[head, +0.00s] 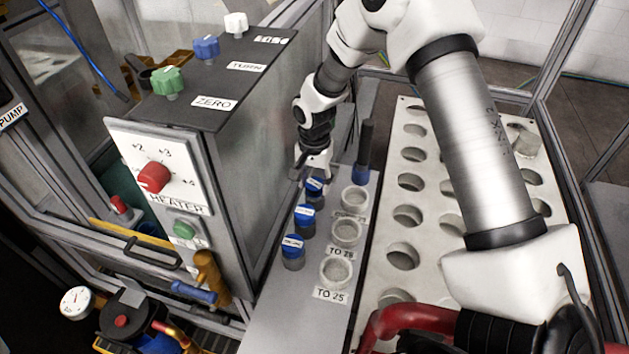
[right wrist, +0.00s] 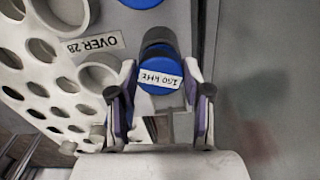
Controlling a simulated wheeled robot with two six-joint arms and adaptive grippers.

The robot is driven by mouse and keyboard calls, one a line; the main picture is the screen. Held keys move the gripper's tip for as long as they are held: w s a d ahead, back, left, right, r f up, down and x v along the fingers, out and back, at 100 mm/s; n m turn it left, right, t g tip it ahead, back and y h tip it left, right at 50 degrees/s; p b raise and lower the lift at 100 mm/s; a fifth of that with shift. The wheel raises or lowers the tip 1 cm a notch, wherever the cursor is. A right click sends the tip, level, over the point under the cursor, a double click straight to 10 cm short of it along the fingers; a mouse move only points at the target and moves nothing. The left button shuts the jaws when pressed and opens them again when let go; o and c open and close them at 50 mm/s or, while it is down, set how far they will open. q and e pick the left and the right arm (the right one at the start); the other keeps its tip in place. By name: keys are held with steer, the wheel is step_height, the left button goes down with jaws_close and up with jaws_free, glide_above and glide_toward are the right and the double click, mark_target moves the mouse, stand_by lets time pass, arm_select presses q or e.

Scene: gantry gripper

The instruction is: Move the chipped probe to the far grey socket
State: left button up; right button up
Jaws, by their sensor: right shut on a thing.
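Blue-capped probes stand in a row on a grey plate (head: 268,318): a near one (head: 293,252), a middle one (head: 306,220) and a far one (head: 315,187). I cannot make out a chip on any of them. My right gripper (head: 314,172) is at the far one, shut on it; in the right wrist view (right wrist: 160,112) the fingers flank this blue probe (right wrist: 161,102), whose label reads 150 kHz. Round grey sockets stand to the right of the row: near (head: 336,270), middle (head: 346,232) and far (head: 355,199). My left gripper is not in view.
A dark post with a blue base (head: 364,150) stands just behind the far socket. A heater box (head: 235,140) rises close on the left. A pale rack with many round holes (head: 375,318) lies to the right, holding a clear cup (head: 527,143).

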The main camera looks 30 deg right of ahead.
mark_target(314, 184)
steer(key=shift+s+f, duration=0.1)
steer(key=o, duration=1.1)
step_height(314, 184, up, 8)
steer(key=shift+f+p, duration=0.1)
steer(key=shift+p, duration=0.25)
